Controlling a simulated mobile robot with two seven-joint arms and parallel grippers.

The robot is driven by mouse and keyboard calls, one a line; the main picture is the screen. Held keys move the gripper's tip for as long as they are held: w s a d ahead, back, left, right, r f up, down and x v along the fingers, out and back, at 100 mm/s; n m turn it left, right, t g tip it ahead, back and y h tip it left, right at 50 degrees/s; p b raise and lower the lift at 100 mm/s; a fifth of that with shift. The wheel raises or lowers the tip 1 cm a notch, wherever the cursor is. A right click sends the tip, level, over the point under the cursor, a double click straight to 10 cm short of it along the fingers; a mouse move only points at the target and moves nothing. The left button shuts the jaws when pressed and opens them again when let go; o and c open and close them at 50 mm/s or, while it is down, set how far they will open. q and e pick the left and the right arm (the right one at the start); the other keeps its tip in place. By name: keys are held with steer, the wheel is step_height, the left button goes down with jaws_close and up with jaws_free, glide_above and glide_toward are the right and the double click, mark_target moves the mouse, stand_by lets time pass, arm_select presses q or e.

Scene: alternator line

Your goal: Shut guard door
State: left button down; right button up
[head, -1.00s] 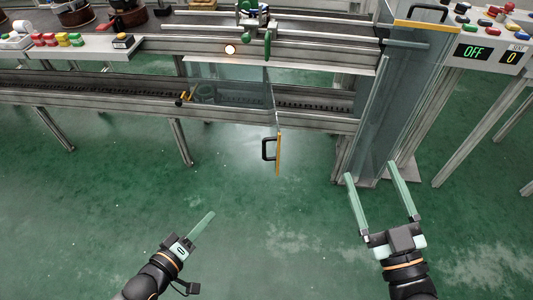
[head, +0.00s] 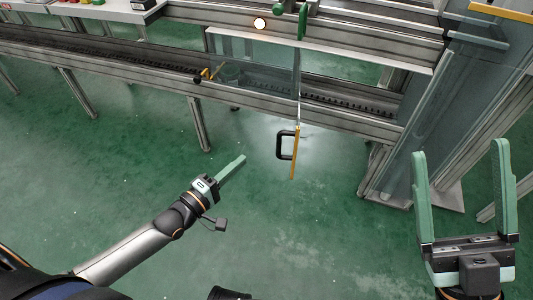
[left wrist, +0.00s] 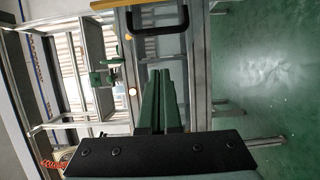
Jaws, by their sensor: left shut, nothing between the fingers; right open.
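The guard door (head: 299,95) is a clear panel with a yellow edge strip and a black handle (head: 279,146). In the head view it juts out from the machine frame toward me, nearly edge-on, so it stands open. My left gripper (head: 241,159) is shut and empty, below and left of the handle and apart from it. In the left wrist view the black handle (left wrist: 157,32) shows beyond the shut green fingers (left wrist: 160,72), with a yellow strip above it. My right gripper (head: 459,147) is open and empty at the right, in front of another clear panel.
The machine's metal rails (head: 130,60) run across the back, with a lit round lamp (head: 260,23) above. A clear panel (head: 425,120) on a metal post stands at the right, close to my right gripper. The green floor (head: 100,165) in front is clear.

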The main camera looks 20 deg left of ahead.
arm_select(q)
steer(key=w+d+b, duration=0.2)
steer(key=w+d, duration=0.3)
steer(key=w, duration=0.1)
steer(key=shift+d, duration=0.3)
steer(key=shift+w, duration=0.1)
steer(key=shift+d, duration=0.1)
